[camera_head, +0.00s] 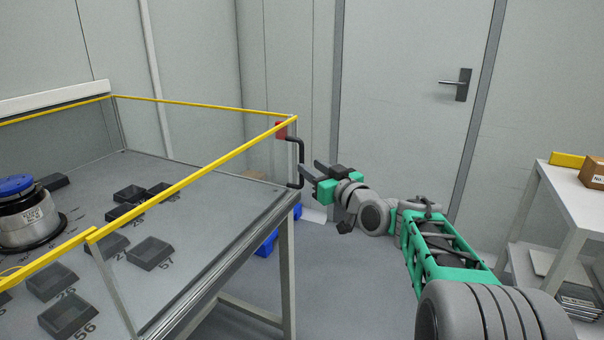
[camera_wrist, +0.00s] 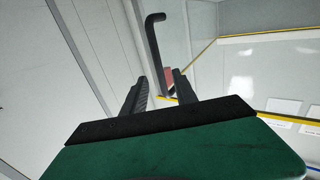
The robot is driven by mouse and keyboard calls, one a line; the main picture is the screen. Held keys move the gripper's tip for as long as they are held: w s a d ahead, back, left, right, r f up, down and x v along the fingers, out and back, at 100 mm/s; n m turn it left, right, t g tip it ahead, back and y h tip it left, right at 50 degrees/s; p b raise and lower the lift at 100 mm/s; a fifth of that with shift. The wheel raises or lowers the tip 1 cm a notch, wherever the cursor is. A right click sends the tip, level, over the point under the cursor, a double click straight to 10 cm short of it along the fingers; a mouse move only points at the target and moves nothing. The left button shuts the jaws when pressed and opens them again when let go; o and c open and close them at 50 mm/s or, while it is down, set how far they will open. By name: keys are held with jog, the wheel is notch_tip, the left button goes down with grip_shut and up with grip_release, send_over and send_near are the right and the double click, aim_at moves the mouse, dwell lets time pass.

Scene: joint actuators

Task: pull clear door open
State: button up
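The clear door (camera_head: 205,225) is a see-through panel with a yellow top edge, along the near right side of the table enclosure. It looks closed, in line with the table edge. A black bent handle (camera_head: 301,160) stands at its far right corner, below a red block (camera_head: 281,130). My gripper (camera_head: 309,170) is open just right of the handle, fingers pointing at it. In the wrist view the handle (camera_wrist: 155,45) rises between the two open fingers of my gripper (camera_wrist: 160,80). Whether the handle touches a finger I cannot tell.
Inside the enclosure, several dark trays (camera_head: 150,253) and a round metal container with a blue lid (camera_head: 22,208) sit on the grey tabletop. A white shelf (camera_head: 575,205) with a brown box (camera_head: 594,172) stands at the right. The floor between table and shelf looks mostly clear.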

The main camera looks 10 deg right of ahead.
aim_at(303, 162)
jog(key=x, duration=0.5)
jog(key=shift+w+a, duration=0.15)
jog(key=shift+w, duration=0.2)
grip_shut()
dwell(1.0)
